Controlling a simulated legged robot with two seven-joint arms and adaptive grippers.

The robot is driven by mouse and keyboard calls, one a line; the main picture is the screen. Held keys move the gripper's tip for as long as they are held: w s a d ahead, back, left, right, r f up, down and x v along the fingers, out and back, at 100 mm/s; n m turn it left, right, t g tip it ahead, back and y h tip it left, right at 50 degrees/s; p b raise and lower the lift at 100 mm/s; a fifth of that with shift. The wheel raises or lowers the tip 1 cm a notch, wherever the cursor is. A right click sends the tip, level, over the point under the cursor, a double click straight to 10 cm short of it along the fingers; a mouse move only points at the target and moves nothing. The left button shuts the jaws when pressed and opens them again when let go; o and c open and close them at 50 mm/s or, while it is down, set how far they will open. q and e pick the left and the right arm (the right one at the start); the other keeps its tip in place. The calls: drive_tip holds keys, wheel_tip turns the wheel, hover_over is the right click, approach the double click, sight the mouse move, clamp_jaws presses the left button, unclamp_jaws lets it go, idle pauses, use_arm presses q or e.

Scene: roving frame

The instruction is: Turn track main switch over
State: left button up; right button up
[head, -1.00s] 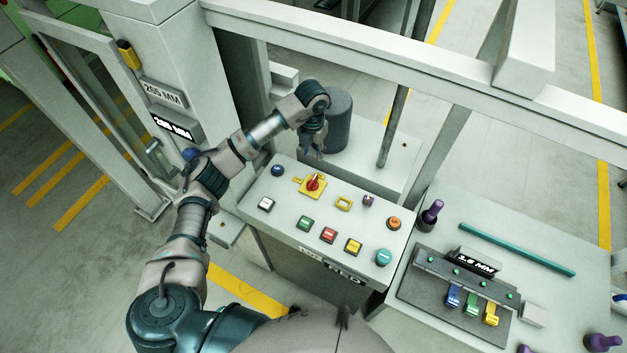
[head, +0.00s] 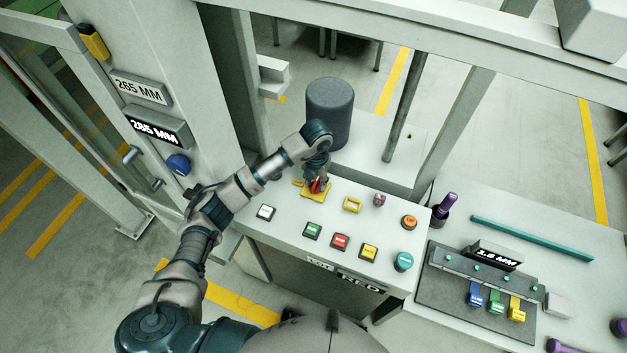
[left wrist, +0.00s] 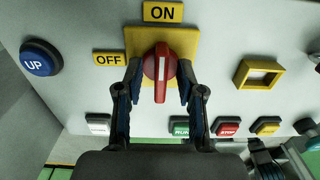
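The main switch is a red rotary knob (left wrist: 160,72) on a yellow plate (left wrist: 190,45) in the left wrist view. Its white mark points up toward the ON label (left wrist: 163,12); the OFF label (left wrist: 109,58) is to its left. In the head view the red knob (head: 316,187) shows partly under my left gripper (head: 317,180). My left gripper's fingers stand apart on either side of the knob. I cannot tell whether they touch it. My right gripper is not in view.
The panel (head: 290,225) also carries a blue UP button (left wrist: 40,58), a yellow frame (head: 352,204), and green (head: 312,230), red (head: 340,242) and yellow (head: 369,252) buttons close by. A dark grey cylinder (head: 330,110) stands behind the panel.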

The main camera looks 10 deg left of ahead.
use_arm(q)
clamp_jaws()
drive_tip(key=shift+n, duration=0.3)
drive_tip(key=shift+r+n+p, duration=0.1)
drive_tip(key=shift+n+p, duration=0.3)
drive_tip(key=shift+n, duration=0.5)
drive_tip(key=n+p, duration=0.2)
drive_tip(key=n, duration=0.4)
drive_tip(key=n+p, duration=0.1)
drive_tip(key=n, duration=0.4)
drive_tip(key=shift+n+p, duration=1.1)
drive_tip(key=shift+n, duration=1.1)
